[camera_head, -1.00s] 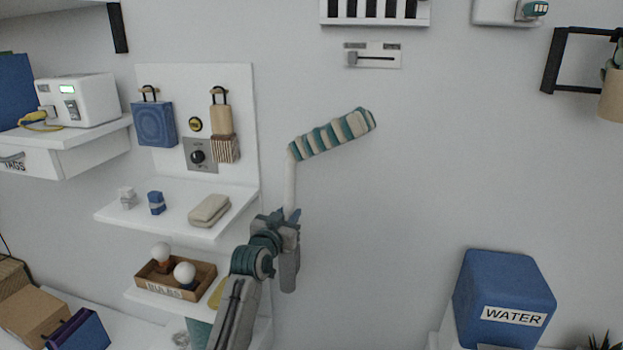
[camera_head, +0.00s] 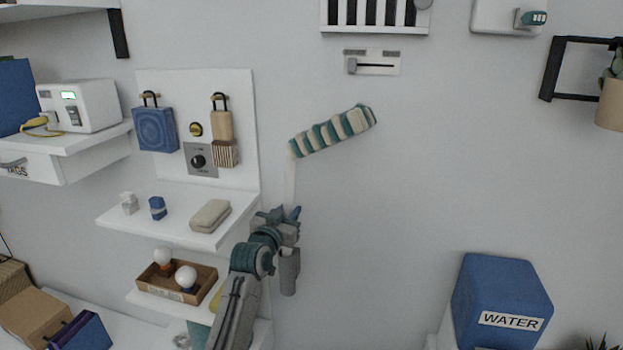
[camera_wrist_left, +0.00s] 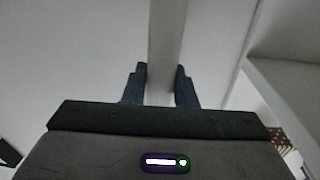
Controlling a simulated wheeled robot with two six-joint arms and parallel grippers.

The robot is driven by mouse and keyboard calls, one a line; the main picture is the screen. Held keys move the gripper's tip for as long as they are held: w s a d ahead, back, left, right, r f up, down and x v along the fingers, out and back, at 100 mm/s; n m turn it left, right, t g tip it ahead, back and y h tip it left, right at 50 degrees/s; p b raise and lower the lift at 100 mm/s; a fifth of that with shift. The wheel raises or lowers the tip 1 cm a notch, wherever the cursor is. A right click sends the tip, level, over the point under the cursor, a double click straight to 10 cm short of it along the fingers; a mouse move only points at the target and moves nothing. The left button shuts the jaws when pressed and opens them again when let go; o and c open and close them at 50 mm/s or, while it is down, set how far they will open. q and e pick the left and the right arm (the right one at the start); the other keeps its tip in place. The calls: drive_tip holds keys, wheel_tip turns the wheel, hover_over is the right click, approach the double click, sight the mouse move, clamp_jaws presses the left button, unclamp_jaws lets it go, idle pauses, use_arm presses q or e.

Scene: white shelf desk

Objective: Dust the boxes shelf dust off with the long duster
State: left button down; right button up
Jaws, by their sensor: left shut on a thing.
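The long duster has a striped teal and cream head (camera_head: 333,131) and a pale handle (camera_head: 291,181). My left gripper (camera_head: 285,215) is shut on the lower part of the handle and holds the duster up in front of the wall, right of the pegboard shelf. The head tilts up to the right. In the left wrist view the handle (camera_wrist_left: 166,40) runs up between the two fingers (camera_wrist_left: 160,84). I cannot tell which shelf is the boxes shelf, and I see no clear dust. My right gripper is not in view.
A white shelf (camera_head: 170,215) holds small items and a beige case (camera_head: 210,215). Below it is a box with bulbs (camera_head: 175,277). A white machine (camera_head: 79,104) stands at left. A blue water box (camera_head: 500,300) is lower right. The wall between is free.

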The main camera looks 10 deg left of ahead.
sight(286, 160)
use_arm(q)
wheel_tip(286, 160, up, 7)
drive_tip(key=p, duration=0.4)
drive_tip(key=shift+f+p, duration=0.2)
drive_tip(key=shift+p, duration=0.1)
drive_tip(key=shift+r, duration=4.15)
drive_tip(key=shift+s+f, duration=0.1)
